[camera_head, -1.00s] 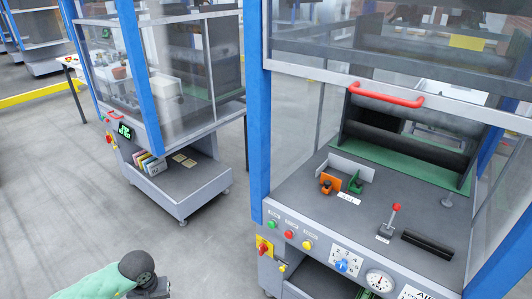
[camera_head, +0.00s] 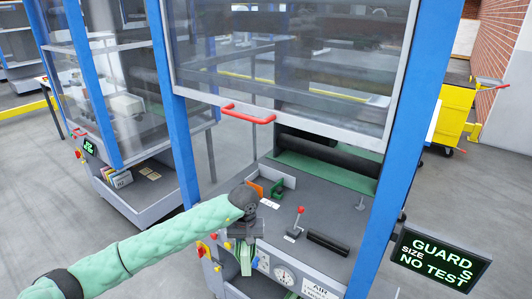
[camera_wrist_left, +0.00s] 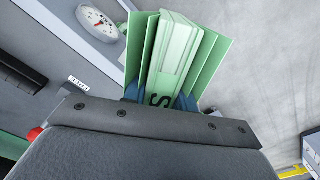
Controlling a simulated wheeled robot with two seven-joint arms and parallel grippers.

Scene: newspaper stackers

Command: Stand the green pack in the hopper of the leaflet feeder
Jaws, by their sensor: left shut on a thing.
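The green pack (camera_head: 246,259) hangs below my left gripper (camera_head: 243,238), in front of the near machine's control panel. On the machine's deck (camera_head: 330,215), behind the gripper, stand an orange bracket (camera_head: 256,188) and a green bracket (camera_head: 277,187); my wrist partly hides this spot. I cannot tell for sure whether they form the feeder's hopper. My right gripper is not in view.
A clear guard with a red handle (camera_head: 248,114) hangs above the deck, leaving its front open. A blue post (camera_head: 175,100) rises at the left. A sign (camera_head: 441,254) reads GUARDS, SIZE, NO TEST.

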